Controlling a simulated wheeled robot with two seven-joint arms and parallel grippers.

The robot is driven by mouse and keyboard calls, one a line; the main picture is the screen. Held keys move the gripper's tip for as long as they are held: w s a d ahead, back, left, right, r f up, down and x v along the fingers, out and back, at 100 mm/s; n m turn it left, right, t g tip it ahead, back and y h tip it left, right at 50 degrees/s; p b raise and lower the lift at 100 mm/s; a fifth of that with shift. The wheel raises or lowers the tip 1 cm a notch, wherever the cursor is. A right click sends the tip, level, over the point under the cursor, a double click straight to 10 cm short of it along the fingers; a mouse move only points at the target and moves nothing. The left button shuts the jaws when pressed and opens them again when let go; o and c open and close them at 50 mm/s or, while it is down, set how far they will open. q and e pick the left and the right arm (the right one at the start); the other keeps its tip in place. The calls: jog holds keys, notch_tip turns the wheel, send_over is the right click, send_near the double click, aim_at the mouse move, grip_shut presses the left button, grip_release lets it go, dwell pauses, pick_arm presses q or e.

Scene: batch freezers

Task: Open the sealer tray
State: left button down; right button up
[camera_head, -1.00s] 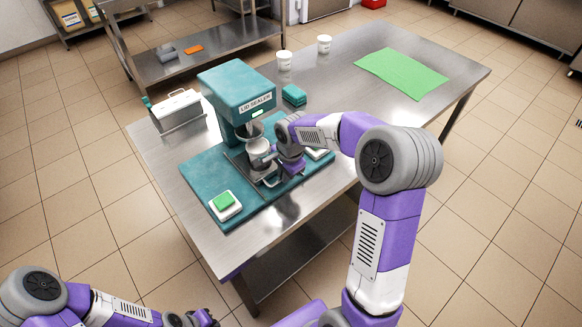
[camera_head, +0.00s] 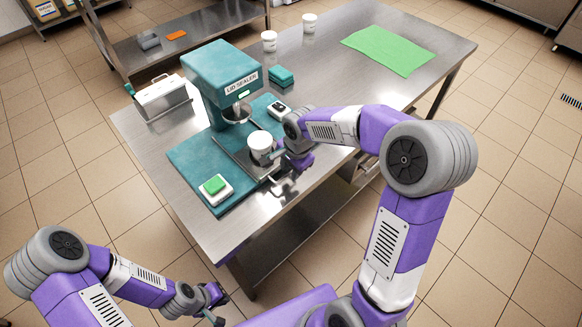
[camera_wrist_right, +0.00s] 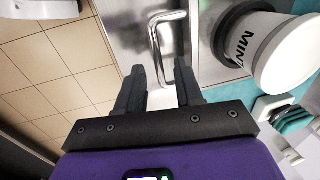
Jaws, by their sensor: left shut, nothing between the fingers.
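The teal lid sealer (camera_head: 222,75) stands on the steel table. Its metal tray (camera_head: 236,146) sticks out from under the sealing head toward the table's front edge, with a white cup (camera_head: 261,141) upright on it. In the right wrist view the cup (camera_wrist_right: 285,52) is at the right, and the tray's looped handle (camera_wrist_right: 156,42) is just ahead of the fingers. My right gripper (camera_wrist_right: 160,68) is open; its fingers stand apart with the handle's near end around the gap. In the head view it is beside the cup. My left gripper (camera_head: 217,306) is shut and empty, low in front of the table.
A green button (camera_head: 215,185) on a white box sits at the left of the teal base. A metal holder (camera_head: 160,97) stands behind it. The table's right part is mostly clear.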

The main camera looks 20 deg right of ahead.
notch_tip(320, 180, up, 8)
jog(key=s+p, duration=0.1)
jog(key=p, duration=0.1)
jog(key=shift+s+d+f+p, duration=0.15)
jog(key=shift+d+f+p, duration=0.1)
jog(key=shift+p, duration=0.1)
dwell(0.4)
